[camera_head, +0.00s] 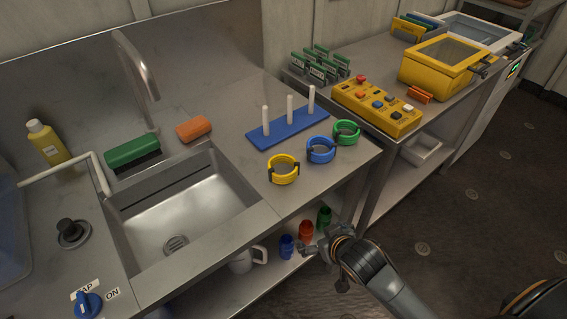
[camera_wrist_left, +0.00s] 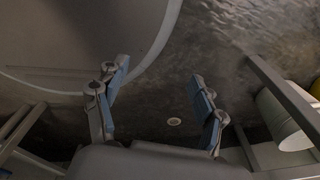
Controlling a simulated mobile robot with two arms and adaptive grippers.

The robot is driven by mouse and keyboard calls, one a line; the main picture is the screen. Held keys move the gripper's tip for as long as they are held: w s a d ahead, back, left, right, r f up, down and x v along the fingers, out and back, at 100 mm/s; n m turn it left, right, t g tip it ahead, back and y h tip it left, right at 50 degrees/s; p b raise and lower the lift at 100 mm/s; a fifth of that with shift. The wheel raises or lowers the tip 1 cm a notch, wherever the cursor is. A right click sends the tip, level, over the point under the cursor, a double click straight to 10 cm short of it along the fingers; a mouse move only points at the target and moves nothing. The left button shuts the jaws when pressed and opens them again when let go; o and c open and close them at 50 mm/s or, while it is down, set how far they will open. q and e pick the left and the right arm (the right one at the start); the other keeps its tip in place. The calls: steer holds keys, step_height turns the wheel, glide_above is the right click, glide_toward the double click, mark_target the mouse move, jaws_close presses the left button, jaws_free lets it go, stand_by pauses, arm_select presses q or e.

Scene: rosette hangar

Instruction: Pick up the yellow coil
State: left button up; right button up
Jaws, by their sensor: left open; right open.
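The yellow coil (camera_head: 283,169) is a ring with dark clips, lying on the steel counter right of the sink. A blue coil (camera_head: 321,150) and a green coil (camera_head: 346,132) lie beside it in a row. My right gripper (camera_head: 312,249) is open and empty, low in front of the counter's edge, below and right of the yellow coil, well apart from it. My left gripper (camera_wrist_left: 160,95) shows only in the left wrist view, open with nothing between its fingers, above a dark floor. The yellow coil cannot be made out in that view.
A blue peg base (camera_head: 290,131) with three white pegs stands behind the coils. The sink (camera_head: 185,215) lies left. Blue, red and green cups and a white mug (camera_head: 243,262) stand on the shelf below. A yellow control box (camera_head: 376,106) is on the right-hand table.

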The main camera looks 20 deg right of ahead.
mark_target(290, 172)
steer(key=w+a+r+t+y, duration=0.1)
steer(key=w+r+t, duration=0.1)
steer(key=r, duration=0.6)
steer(key=w+a+r+t, duration=0.1)
steer(key=a+r+t, duration=0.1)
steer(key=r, duration=0.7)
steer(key=shift+y, duration=0.3)
steer(key=p+x, duration=0.1)
steer(key=x, duration=0.7)
steer(key=shift+r, duration=0.15)
steer(key=shift+w+a, duration=0.1)
steer(key=shift+w, duration=0.65)
steer(key=p+x, duration=0.1)
steer(key=x, duration=0.3)
steer(key=shift+w+a+f, duration=0.15)
steer(key=shift+w+f, duration=0.05)
steer(key=shift+f, duration=0.1)
arm_select(q)
steer(key=shift+a+r, duration=0.15)
steer(key=shift+r, duration=0.45)
steer(key=shift+a+r, duration=0.15)
steer(key=shift+r, duration=0.4)
arm_select(e)
steer(key=c, duration=1.1)
